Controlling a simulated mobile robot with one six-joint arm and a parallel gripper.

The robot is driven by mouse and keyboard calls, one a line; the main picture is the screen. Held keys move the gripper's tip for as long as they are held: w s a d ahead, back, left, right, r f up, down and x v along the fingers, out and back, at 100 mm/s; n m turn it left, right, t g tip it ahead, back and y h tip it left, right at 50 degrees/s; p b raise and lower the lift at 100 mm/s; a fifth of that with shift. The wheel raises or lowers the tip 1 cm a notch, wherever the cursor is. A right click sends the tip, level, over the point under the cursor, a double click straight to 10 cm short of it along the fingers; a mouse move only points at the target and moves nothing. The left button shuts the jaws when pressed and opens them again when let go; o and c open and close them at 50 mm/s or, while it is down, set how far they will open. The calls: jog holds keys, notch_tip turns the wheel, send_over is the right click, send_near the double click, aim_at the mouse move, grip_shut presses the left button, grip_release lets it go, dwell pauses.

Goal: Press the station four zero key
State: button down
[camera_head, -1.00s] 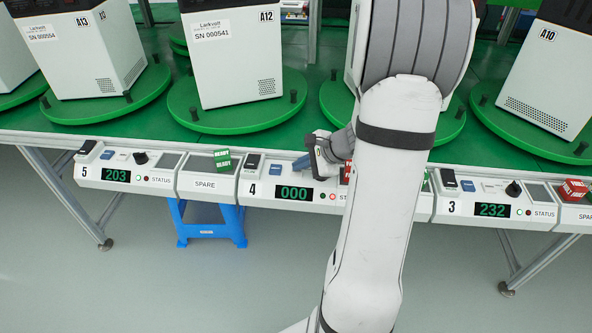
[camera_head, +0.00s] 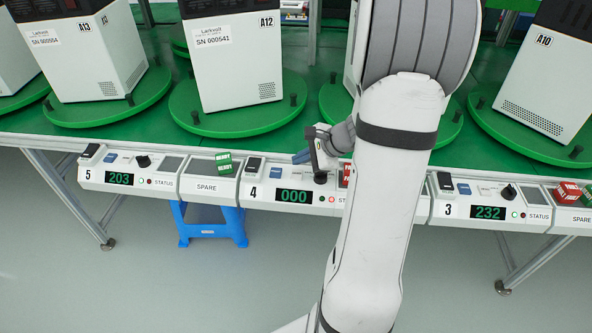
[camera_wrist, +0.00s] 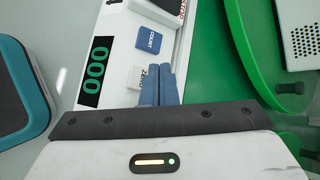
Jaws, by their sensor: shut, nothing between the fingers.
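The station 4 panel (camera_head: 254,192) has a green display (camera_head: 294,196) reading 000, also in the wrist view (camera_wrist: 95,72). In the wrist view its white ZERO key (camera_wrist: 138,77) lies close beside my gripper's shut blue fingers (camera_wrist: 164,72), partly covered by them. The blue COUNT key (camera_wrist: 149,40) sits beyond the ZERO key. In the head view my gripper (camera_head: 297,159) is over the panel's back part, its fingers pointing left and down. Whether the fingertips touch the key I cannot tell.
A black switch (camera_head: 254,165) is at the panel's left end and a black knob (camera_head: 320,178) is below my gripper. My arm hides the panel's right part. Green turntables (camera_head: 235,117) with white machines (camera_head: 234,62) stand behind. Station 3's panel (camera_head: 451,210) is to the right.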

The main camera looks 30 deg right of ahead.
aim_at(301, 175)
jog(key=shift+r+p, duration=0.9)
jog(key=shift+r, duration=0.7)
jog(key=s+a+r+n+g+p, duration=0.2)
jog(key=s+a+r+n+p, duration=0.15)
jog(key=a+r+n, duration=0.2)
jog(key=s+a+r+n+g+p, duration=0.2)
jog(key=s+a+r+n, duration=0.25)
jog(key=a, duration=0.25)
jog(key=s+a+r+n+h+p, duration=0.2)
jog(key=s+r+n+h+p, duration=0.2)
jog(key=s+r+n, duration=0.4)
jog(key=shift+s+a+r+n+g+h, duration=0.35)
jog(key=shift+s+n+h, duration=0.4)
jog(key=shift+s, duration=0.35)
